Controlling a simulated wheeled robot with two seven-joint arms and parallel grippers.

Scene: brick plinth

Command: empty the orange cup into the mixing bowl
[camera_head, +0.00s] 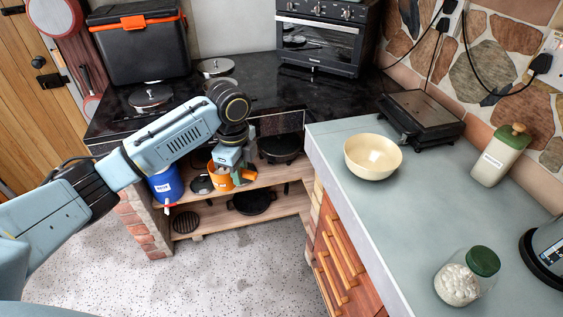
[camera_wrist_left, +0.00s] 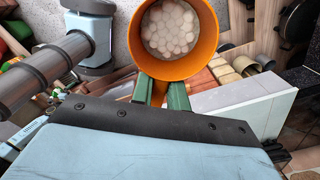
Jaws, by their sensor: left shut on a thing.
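The orange cup (camera_head: 219,182) is in the middle of the head view, in front of the low wooden shelf. In the left wrist view the orange cup (camera_wrist_left: 207,48) shows from above, its mouth open towards the camera, with several pale round pieces inside. My left gripper (camera_head: 236,172) is shut on the cup's near side; its green fingertips (camera_wrist_left: 162,92) meet the cup wall in the wrist view. The cream mixing bowl (camera_head: 372,158) stands upright on the grey-green counter to the right, apart from the cup, and looks empty. My right gripper is not in view.
The counter (camera_head: 345,210) also holds a black grill (camera_head: 420,118), a green-topped bottle (camera_head: 500,156) and a lidded glass jar (camera_head: 466,278). A blue container (camera_head: 166,186) and dark pans (camera_head: 252,201) are on the shelf. Counter room is free in front of the bowl.

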